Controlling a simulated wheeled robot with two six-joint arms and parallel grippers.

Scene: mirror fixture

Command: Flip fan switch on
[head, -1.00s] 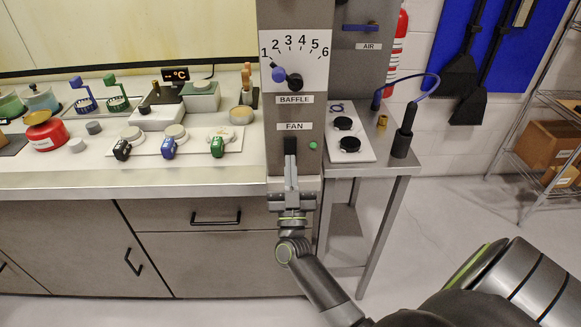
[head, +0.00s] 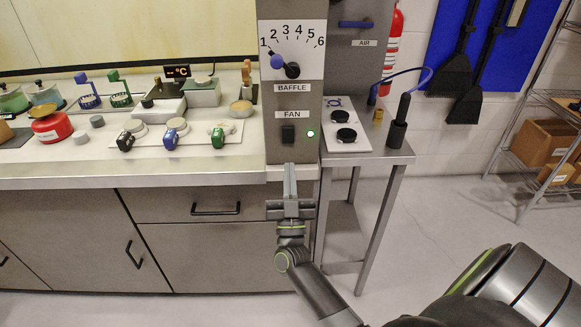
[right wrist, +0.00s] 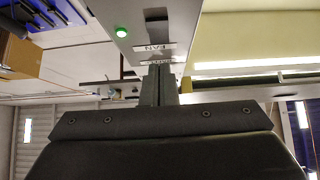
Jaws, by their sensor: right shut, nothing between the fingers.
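The black fan switch (head: 288,134) sits on the grey column just below the FAN label (head: 296,115). The small green light (head: 310,133) right of it glows brightly, and it also shows lit in the right wrist view (right wrist: 121,32). My right gripper (head: 290,167) is shut and empty. Its fingertips are below the switch and apart from it in the head view. In the right wrist view the shut fingers (right wrist: 159,70) point toward the column. My left gripper is not in view.
The baffle dial (head: 292,70) is above the switch on the same column. A counter (head: 200,172) with several valves is at left. A metal side table (head: 385,155) with a black holder is at right. Open floor lies beyond it.

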